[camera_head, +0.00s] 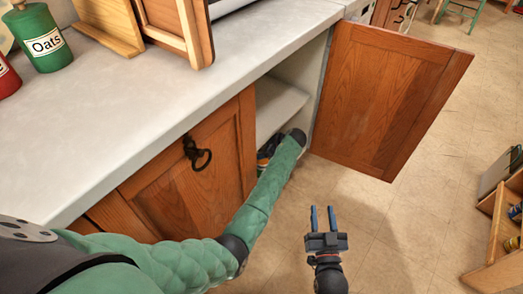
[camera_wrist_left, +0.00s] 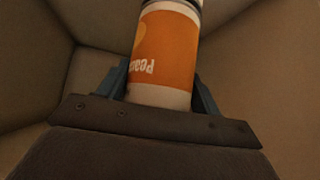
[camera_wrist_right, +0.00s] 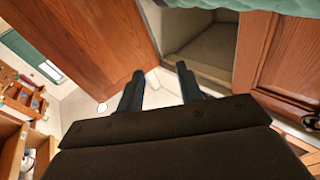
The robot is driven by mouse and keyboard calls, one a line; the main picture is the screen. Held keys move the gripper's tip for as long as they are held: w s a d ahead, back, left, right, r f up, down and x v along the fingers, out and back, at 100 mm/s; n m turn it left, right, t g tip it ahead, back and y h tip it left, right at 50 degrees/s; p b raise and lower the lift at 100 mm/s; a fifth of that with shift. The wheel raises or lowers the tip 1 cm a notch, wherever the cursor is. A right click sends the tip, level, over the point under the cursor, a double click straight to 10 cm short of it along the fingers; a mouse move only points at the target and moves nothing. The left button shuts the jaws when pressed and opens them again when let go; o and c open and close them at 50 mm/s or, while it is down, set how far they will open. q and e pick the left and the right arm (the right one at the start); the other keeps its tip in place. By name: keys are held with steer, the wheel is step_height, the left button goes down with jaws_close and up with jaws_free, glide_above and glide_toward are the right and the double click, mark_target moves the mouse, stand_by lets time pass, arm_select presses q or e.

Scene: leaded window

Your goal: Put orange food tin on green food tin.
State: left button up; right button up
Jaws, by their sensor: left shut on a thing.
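The orange food tin (camera_wrist_left: 168,48), with a white band and upside-down lettering, is between the fingers of my left gripper (camera_wrist_left: 160,88). The gripper is shut on it, inside a plain-walled space. In the head view my left arm reaches into the open cabinet, and its gripper and the tin are hidden there or too small to tell. I cannot make out a green food tin in any view. My right gripper (camera_head: 323,210) is open and empty, in front of the cabinet; its fingers also show in the right wrist view (camera_wrist_right: 160,72).
The cabinet door (camera_head: 385,95) stands wide open to the right. A shelf (camera_head: 278,105) crosses the cabinet's inside. A green Oats canister (camera_head: 43,38) stands on the pale counter (camera_head: 150,95). A wooden shelf unit (camera_head: 492,245) is at the right. The floor between is clear.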

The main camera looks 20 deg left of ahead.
steer(key=shift+r, duration=0.3)
steer(key=shift+r, duration=0.2)
arm_select(q)
steer(key=shift+f, duration=0.1)
steer(key=o, duration=1.4)
steer(key=shift+o, duration=0.2)
arm_select(e)
steer(key=shift+w+r+t, duration=0.1)
steer(key=shift+r+t, duration=0.3)
steer(key=shift+r, duration=0.1)
